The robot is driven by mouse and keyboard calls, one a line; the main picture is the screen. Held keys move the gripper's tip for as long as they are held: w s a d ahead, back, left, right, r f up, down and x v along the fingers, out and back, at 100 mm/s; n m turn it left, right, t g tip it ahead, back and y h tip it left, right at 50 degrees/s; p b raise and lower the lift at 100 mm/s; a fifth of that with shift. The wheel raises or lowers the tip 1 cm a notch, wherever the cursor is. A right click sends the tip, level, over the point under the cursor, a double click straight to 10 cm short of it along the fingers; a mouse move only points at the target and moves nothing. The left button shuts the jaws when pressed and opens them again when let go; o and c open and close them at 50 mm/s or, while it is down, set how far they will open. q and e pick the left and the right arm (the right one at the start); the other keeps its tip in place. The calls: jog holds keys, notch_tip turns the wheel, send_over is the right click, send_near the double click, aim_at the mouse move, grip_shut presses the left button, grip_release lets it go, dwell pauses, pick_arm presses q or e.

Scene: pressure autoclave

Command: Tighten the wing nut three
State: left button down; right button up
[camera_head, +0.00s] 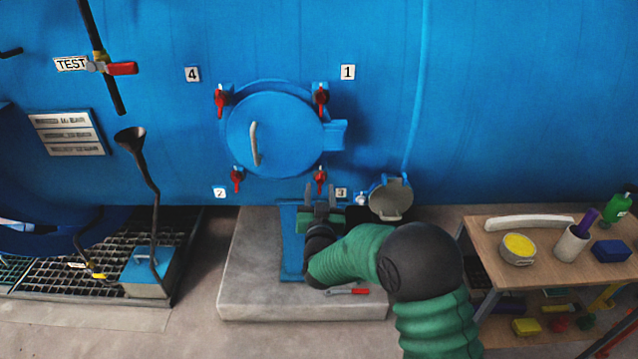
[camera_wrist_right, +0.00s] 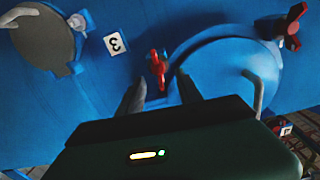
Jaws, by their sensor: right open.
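Wing nut three is the red wing nut (camera_head: 320,180) at the lower right of the round blue door (camera_head: 272,135), beside the label 3 (camera_head: 341,193). My right gripper (camera_head: 321,192) is just below it, pointing up at the tank. In the right wrist view the red wing nut (camera_wrist_right: 158,68) lies just beyond and between the two dark fingertips (camera_wrist_right: 160,92). The fingers are apart and empty; I cannot tell whether they touch the nut. Other red wing nuts sit at label 4 (camera_head: 192,74), label 1 (camera_head: 347,72) and label 2 (camera_head: 219,192). My left gripper is not in view.
A round grey hatch (camera_head: 390,198) hangs right of label 3. A stone block (camera_head: 255,270) stands below the door, with a red-handled tool (camera_head: 347,291) on it. A wooden table (camera_head: 490,238) with several items stands at the right. A funnel pipe (camera_head: 132,140) rises at the left.

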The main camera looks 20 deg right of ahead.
aim_at(321, 179)
jog(key=x, duration=0.4)
jog(key=shift+w, duration=0.15)
jog(key=shift+w+d, duration=0.2)
jog(key=shift+d, duration=0.1)
jog(key=shift+c, duration=0.4)
jog(key=shift+a, duration=0.1)
grip_shut()
